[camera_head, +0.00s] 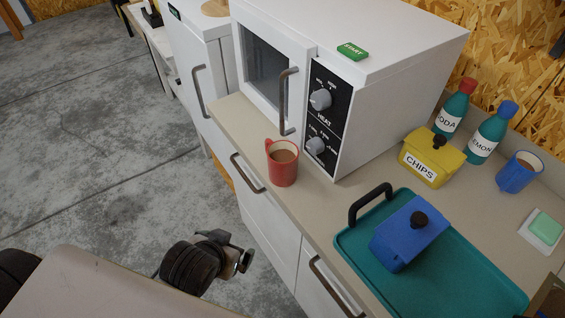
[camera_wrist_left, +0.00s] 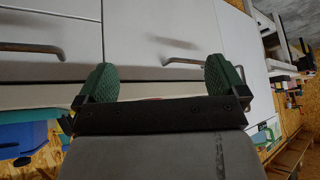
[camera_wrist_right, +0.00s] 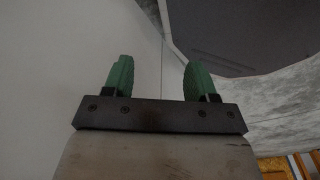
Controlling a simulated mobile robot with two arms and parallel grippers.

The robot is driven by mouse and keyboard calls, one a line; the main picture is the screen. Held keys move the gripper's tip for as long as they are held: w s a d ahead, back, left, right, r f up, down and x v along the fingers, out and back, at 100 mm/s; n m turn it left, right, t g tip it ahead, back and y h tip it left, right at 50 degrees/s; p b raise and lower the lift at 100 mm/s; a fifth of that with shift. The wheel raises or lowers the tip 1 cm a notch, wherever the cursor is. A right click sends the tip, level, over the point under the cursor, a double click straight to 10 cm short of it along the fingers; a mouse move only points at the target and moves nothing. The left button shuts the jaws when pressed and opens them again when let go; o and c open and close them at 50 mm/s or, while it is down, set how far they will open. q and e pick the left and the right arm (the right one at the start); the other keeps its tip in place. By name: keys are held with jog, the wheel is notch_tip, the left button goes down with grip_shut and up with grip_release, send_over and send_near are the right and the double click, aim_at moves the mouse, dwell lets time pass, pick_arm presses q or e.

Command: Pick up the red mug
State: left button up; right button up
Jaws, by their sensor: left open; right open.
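The red mug (camera_head: 283,163) stands upright on the counter, near its front edge and in front of the microwave. It holds something brown, and its handle points to the upper left. My left gripper (camera_head: 238,262) is in front of the counter, below and left of the mug and apart from it. In the left wrist view its green fingers (camera_wrist_left: 160,80) are spread with nothing between them, facing the cabinet fronts. My right gripper (camera_wrist_right: 158,78) shows only in its own wrist view, open and empty before a pale surface. The mug is not clearly visible in either wrist view.
The white microwave (camera_head: 390,60) stands close behind the mug. A teal tray (camera_head: 450,290) with a blue lidded box (camera_head: 405,238) lies to the right. A yellow chips box (camera_head: 432,160), two bottles and a blue mug (camera_head: 518,175) are farther back. Drawer handles (camera_head: 247,173) protrude below the counter.

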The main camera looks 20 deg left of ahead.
aim_at(276, 167)
pick_arm(q)
jog(key=w+d+r+t, duration=0.1)
jog(key=w+r+t, duration=0.1)
jog(key=w, duration=0.3)
jog(key=w+d+r+t+h, duration=0.1)
jog(key=w+d+r+t, duration=0.1)
jog(key=w+t, duration=0.3)
jog(key=w+d+r+t+p, duration=0.1)
jog(key=w+r+t, duration=0.3)
jog(key=w, duration=0.2)
jog(key=shift+w+d, duration=0.15)
jog(key=shift+d, duration=0.25)
jog(key=shift+w+d+r+p, duration=0.15)
jog(key=shift+w+p, duration=0.2)
jog(key=shift+w, duration=0.25)
jog(key=w, duration=0.2)
jog(key=w+p, duration=0.1)
jog(key=shift+w+d, duration=0.2)
jog(key=shift+d, duration=0.1)
jog(key=shift+w+f, duration=0.3)
jog(key=shift+w, duration=0.1)
jog(key=shift+s, duration=0.1)
